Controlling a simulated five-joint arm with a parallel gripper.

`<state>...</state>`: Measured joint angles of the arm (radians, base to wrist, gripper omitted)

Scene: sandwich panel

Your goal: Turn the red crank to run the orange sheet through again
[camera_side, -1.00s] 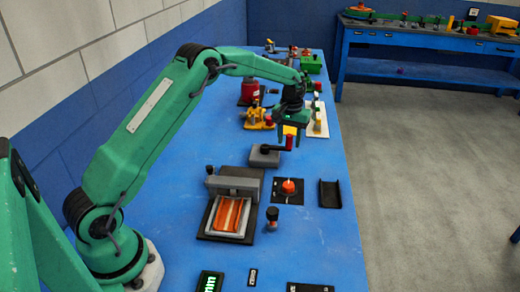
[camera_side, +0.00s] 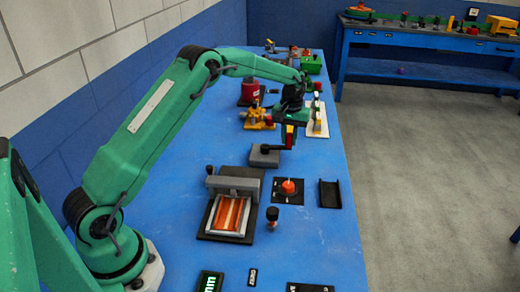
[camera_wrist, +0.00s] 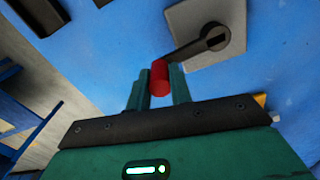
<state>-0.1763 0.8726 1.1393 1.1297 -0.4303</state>
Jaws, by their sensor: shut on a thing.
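The red crank handle (camera_side: 289,136) stands upright at the end of a dark crank arm on a grey box (camera_side: 264,155). In the wrist view the red handle (camera_wrist: 159,78) sits between my two green fingers, with the dark crank arm (camera_wrist: 190,49) reaching to the grey box (camera_wrist: 222,20). My gripper (camera_wrist: 159,88) is shut on the handle; it also shows in the side view (camera_side: 290,127). The orange sheet (camera_side: 230,213) lies striped in the grey tray of the press at the front, below its grey crossbar (camera_side: 233,184).
An orange-red button (camera_side: 288,187) on a black plate and a black channel (camera_side: 330,194) lie right of the press. A small black knob (camera_side: 272,214) stands nearby. Yellow parts (camera_side: 256,117) and a red can (camera_side: 249,92) stand farther back.

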